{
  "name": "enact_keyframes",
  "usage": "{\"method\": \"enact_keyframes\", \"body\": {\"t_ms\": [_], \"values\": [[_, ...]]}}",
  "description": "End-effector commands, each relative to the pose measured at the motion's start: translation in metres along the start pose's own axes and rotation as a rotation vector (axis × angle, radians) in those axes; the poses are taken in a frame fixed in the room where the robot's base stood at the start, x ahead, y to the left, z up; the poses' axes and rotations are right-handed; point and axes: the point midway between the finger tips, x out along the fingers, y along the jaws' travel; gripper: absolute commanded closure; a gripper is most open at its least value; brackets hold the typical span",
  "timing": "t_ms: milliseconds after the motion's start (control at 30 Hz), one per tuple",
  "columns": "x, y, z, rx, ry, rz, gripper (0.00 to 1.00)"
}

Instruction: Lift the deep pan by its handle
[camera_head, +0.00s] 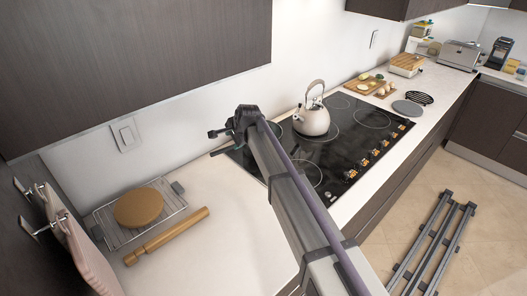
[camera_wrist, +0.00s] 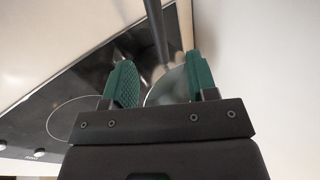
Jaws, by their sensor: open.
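In the wrist view, the deep pan's dark handle (camera_wrist: 156,28) runs from the top edge down between the two green fingers of my gripper (camera_wrist: 160,63). The fingers stand apart, with space on both sides of the handle. Part of a round, greyish pan (camera_wrist: 168,88) shows behind the fingers, and my gripper body hides the rest. In the head view, my gripper (camera_head: 230,131) is over the back left of the cooktop, near the wall. A short dark handle end (camera_head: 219,151) sticks out left of it over the counter. My arm hides most of the pan there.
A cream kettle (camera_head: 311,121) stands on the black cooktop (camera_head: 355,140), right of my arm. A rack (camera_head: 106,222) with a round brown board (camera_head: 139,207) and a rolling pin (camera_head: 168,236) lie on the left counter. The wall is close behind my gripper. Upper cabinets (camera_head: 140,60) hang above.

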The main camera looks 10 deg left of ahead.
Motion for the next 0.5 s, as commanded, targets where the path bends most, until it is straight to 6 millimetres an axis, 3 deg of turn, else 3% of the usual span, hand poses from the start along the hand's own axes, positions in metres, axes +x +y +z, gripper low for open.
{"method": "enact_keyframes", "body": {"t_ms": [167,400,500], "values": [[0.003,0.001,-0.001,0.028,0.002,0.000,0.47],[0.051,0.005,-0.002,0.026,0.001,0.001,0.47],[0.060,0.003,-0.002,0.025,0.001,0.001,0.47]]}}
